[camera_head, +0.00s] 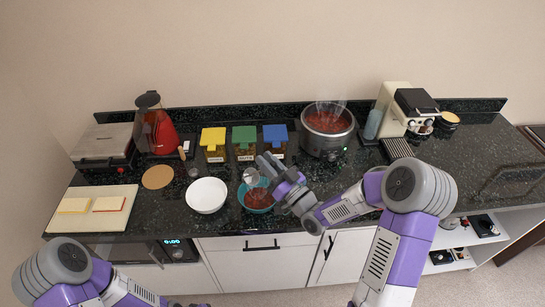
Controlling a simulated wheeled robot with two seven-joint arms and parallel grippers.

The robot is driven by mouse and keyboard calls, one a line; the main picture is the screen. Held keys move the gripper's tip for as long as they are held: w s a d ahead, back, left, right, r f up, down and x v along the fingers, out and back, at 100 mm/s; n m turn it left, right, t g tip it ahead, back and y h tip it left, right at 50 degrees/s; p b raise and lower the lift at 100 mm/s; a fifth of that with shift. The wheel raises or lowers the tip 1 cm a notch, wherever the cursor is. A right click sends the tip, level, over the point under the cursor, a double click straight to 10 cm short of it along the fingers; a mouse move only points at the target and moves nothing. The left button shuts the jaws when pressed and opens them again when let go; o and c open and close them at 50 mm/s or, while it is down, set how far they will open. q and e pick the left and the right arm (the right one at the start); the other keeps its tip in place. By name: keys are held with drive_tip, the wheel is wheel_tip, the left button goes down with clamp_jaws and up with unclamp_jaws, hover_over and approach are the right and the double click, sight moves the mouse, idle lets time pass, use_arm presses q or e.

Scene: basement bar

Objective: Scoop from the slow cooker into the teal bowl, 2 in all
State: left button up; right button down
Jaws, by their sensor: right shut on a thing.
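The slow cooker (312,141), a grey round pot with red chunky food (327,122) in it, stands at the back of the counter, right of centre. The teal bowl (247,204) sits near the front edge with red food in it. My right gripper (268,168) is shut on a ladle, its handle mostly hidden by the fingers. The ladle's metal scoop (251,177) is just above the teal bowl's back left rim. I cannot tell whether the scoop holds food.
A white bowl (206,195) stands just left of the teal bowl. Jars with yellow (213,137), green (244,137) and blue (275,134) lids stand behind. A cutting board (90,219) with slices lies at left. A coffee machine (412,108) stands right of the cooker.

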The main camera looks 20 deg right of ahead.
drive_tip(key=w+a+g+p, duration=0.1)
drive_tip(key=p, duration=0.2)
drive_tip(key=w+a+r+g+p, duration=0.1)
drive_tip(key=p, duration=0.2)
drive_tip(key=w+a+r+n+g+h+p, duration=0.1)
drive_tip(key=p, duration=0.2)
drive_tip(key=shift+w+a+p, duration=0.15)
drive_tip(key=shift+w+p, duration=0.2)
drive_tip(key=shift+w, duration=0.05)
drive_tip(key=w+a+n+g+h+p, duration=0.1)
drive_tip(key=w+a+g+h+p, duration=0.1)
drive_tip(key=w+a+g+p, duration=0.1)
drive_tip(key=shift+w+a+r+g+p, duration=0.35)
drive_tip(key=shift+w+r+g, duration=0.15)
drive_tip(key=shift+w, duration=0.4)
drive_tip(key=shift+f, duration=0.1)
